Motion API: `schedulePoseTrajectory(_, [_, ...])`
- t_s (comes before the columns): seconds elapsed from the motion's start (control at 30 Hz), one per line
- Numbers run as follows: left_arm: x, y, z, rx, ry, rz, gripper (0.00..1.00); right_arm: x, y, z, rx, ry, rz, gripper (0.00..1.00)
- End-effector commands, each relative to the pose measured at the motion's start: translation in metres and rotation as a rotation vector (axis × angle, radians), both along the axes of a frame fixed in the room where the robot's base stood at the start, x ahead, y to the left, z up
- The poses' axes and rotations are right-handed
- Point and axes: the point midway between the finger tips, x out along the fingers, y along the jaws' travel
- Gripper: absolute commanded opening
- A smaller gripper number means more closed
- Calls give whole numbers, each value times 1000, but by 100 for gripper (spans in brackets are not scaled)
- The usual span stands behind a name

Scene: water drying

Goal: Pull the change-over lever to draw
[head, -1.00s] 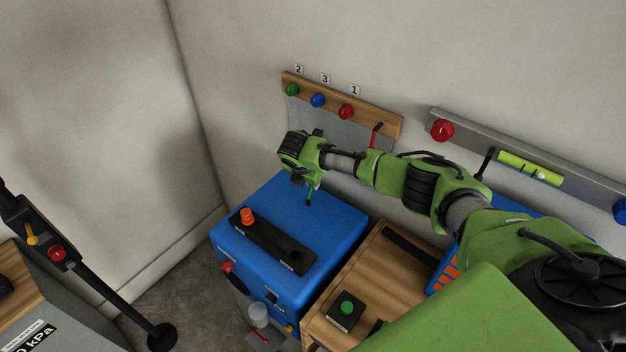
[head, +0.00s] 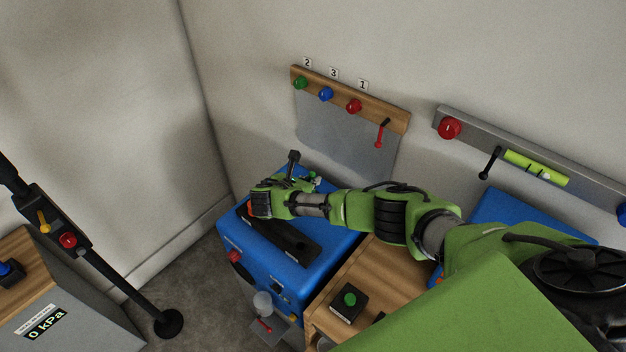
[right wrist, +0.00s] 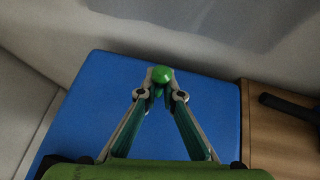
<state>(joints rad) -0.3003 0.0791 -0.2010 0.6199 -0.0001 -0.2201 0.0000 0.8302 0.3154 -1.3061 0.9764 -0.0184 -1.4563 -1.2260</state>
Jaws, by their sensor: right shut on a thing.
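My right gripper (head: 312,178) is above the back part of the blue cabinet (head: 343,243). In the right wrist view its fingers (right wrist: 161,90) are closed in to a point, shut on a round green knob (right wrist: 162,74). The stem under the knob, if any, is hidden by the fingers. An orange knob (head: 250,208) shows at the left end of a black slotted plate (head: 290,238) on the cabinet, partly hidden by my right gripper. I cannot tell from any readable label which lever is the change-over lever. My left gripper is not in view.
A grey rail (head: 590,180) has a black lever (head: 490,162). A wooden bench (head: 330,290) with a green button stands right. A display (head: 45,325) reads 0 kPa.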

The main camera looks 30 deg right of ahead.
Motion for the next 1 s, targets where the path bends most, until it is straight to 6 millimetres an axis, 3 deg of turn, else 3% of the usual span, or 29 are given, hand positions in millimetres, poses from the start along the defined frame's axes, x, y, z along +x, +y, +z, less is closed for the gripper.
schedulePoseTrajectory(0.03, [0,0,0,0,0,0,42,4,-5,8,-18,-15,-4,0])
schedulePoseTrajectory(0.37, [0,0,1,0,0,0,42,5,-6,9,-22,-16,-4,0])
schedulePoseTrajectory(0.4, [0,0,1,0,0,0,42,5,-6,9,-22,-16,-4,12])
schedulePoseTrajectory(0.47, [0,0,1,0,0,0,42,4,-5,9,-21,-16,-3,24])
schedulePoseTrajectory(0.83, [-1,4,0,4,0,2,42,2,0,5,-14,-10,1,24])
schedulePoseTrajectory(1.0, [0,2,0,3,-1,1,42,-5,12,13,-11,-10,4,24])
